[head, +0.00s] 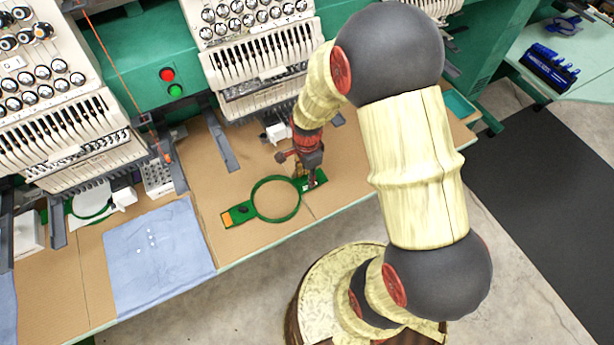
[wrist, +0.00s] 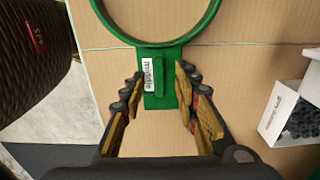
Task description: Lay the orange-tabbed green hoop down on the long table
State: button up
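The green hoop (head: 257,204) appears to lie flat on the long table (head: 345,186), in front of the embroidery machines. Its orange tab (head: 236,215) points left in the head view. The hoop's ring (wrist: 110,18) is cut off at the top of the wrist view. Its near green tab carries a white label reading "middle" and a raised rib. My gripper (head: 311,178) is over this right-hand tab. In the wrist view my gripper (wrist: 160,78) is open, with its fingers on either side of the rib and apart from it. The orange tab is outside the wrist view.
A blue cloth (head: 160,255) lies left of the hoop. Another green hoop (head: 92,201) is at the far left. A small white box (wrist: 291,112) with dark contents stands beside my gripper. Machine heads (head: 255,50) rise behind. A round stool-like top (head: 318,290) stands in front.

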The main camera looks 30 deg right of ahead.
notch_tip(320, 180, up, 11)
dwell(0.4)
jog(key=shift+r, duration=0.1)
jog(key=s+a+r+n+t, duration=0.2)
jog(key=s+r+n, duration=0.5)
jog(key=r+n, duration=0.2)
jog(key=s+a+r+n+t+b, duration=0.1)
jog(key=s+a+r+n+t, duration=0.2)
jog(key=s+r+n, duration=0.4)
notch_tip(320, 180, up, 6)
jog(key=shift+a+f+n+t, duration=0.25)
jog(key=shift+a+n+t, duration=0.1)
jog(key=shift+n, duration=0.65)
